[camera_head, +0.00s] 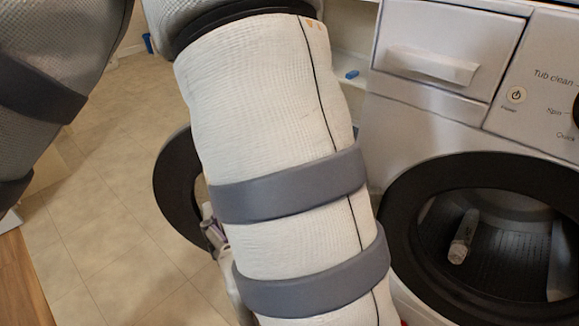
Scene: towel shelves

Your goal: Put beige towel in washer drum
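The washer (445,125) stands at the right with its round drum (500,255) open toward me. Inside the drum is a pale, short cylindrical shape (463,237); I cannot tell whether it is part of the drum or a rolled towel. The dark ring of the washer door (175,190) stands swung open to the left, partly behind my arm. I cannot make out a beige towel for sure. Neither of my grippers shows; my large white arm link covers the middle of the view.
A small white and purple thing (212,228) shows by the door ring, mostly hidden by my arm. A small blue object (352,75) lies on a white shelf beside the washer. Tiled floor (100,215) is clear at the left, with a wooden edge (20,285) at lower left.

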